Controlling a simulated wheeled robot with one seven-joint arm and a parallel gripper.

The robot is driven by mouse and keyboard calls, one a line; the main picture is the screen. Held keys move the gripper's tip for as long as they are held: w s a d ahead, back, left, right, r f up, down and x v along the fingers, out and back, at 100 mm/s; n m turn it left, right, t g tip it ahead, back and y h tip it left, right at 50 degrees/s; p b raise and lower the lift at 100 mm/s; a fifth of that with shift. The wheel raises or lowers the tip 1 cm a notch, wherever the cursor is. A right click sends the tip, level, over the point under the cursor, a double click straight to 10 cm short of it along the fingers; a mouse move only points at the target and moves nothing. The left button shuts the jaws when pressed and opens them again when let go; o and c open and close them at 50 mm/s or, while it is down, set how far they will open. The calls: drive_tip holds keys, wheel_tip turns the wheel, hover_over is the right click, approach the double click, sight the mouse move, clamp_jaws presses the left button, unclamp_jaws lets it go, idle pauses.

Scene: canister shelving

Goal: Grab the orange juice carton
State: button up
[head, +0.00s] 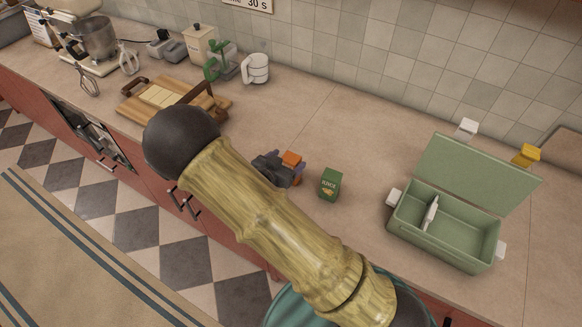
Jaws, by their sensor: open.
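An orange carton (291,158) stands on the counter near the middle of the head view, its lower part mostly hidden by my gripper. My gripper (289,173) is dark grey, open, and right at the carton, with fingers showing close around it. I cannot tell whether the fingers touch it. A green carton (330,184) marked "JUICE" stands upright just to the right, apart from my gripper. My arm crosses the foreground and hides part of the counter.
An open green box (445,235) with a raised lid stands at the right. A wooden board (150,112) with pale slices, a white mug (256,69), a plant and a mixer (97,38) stand at the left. The counter (340,115) behind the cartons is clear.

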sight(294, 156)
drive_tip(key=p+x, duration=0.1)
drive_tip(key=x, duration=0.2)
drive_tip(key=shift+w+d, duration=0.15)
drive_tip(key=shift+d, duration=0.2)
drive_tip(key=shift+w+f, duration=0.2)
drive_tip(key=shift+f, duration=0.05)
drive_tip(key=c, duration=1.2)
drive_tip(key=shift+r, duration=0.1)
wheel_tip(294, 156, up, 10)
drive_tip(key=shift+f+b, duration=0.1)
drive_tip(key=shift+b, duration=0.65)
